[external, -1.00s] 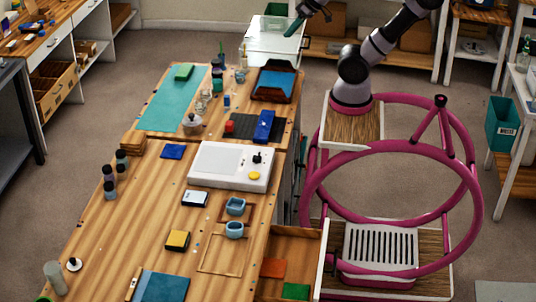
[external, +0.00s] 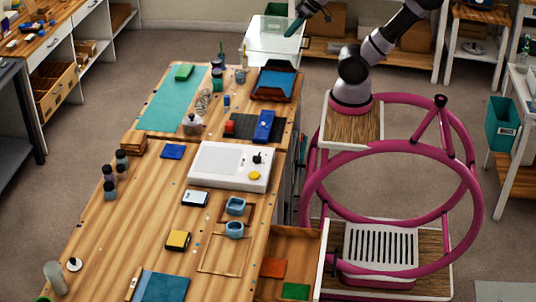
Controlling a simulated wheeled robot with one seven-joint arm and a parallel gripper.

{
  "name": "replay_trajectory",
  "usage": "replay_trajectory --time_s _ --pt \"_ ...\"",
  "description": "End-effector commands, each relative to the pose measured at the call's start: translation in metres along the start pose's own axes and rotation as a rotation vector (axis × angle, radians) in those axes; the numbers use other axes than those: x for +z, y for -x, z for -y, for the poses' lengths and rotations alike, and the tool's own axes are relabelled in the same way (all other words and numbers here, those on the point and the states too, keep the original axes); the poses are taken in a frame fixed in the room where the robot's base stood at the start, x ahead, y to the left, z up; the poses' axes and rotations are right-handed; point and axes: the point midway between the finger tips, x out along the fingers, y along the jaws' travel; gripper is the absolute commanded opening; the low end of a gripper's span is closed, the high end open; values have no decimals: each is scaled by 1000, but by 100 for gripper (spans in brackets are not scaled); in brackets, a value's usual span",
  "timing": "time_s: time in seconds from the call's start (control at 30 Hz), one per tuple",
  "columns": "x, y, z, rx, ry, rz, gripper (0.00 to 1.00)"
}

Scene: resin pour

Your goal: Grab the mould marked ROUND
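Two small light-blue open-topped moulds stand on the right side of the wooden bench: an upper mould (external: 236,206) and a lower mould (external: 234,229). No marking can be read on either, so I cannot tell which is marked ROUND. My gripper (external: 294,26) is at the top of the external view, beyond the bench's far end and well away from both moulds. It shows as a small dark and teal shape. Whether its fingers are open or hold anything cannot be made out.
A white box with a yellow button (external: 228,166) stands just beyond the moulds on the wooden bench (external: 130,225). A yellow-topped block (external: 178,240) lies left of the lower mould. An open drawer (external: 290,245) sticks out at the bench's right. Dark bottles (external: 110,190) line the left edge.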

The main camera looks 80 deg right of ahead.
Motion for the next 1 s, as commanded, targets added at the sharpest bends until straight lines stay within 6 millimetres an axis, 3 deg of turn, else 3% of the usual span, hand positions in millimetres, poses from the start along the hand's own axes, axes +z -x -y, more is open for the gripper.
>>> replay_trajectory --time_s 0.27,0.33,0.47,0.5,0.77,0.87,1.0 --pt "0 0 0 0 0 0 28" --pt "0 0 0 0 0 0 48" --pt "0 0 0 0 0 0 97" --pt "0 0 0 0 0 0 100" --pt "1 -3 4 -9 -6 16 100" --pt "4 -15 19 -44 -32 82 100" --pt "15 -45 63 -132 -117 262 100"
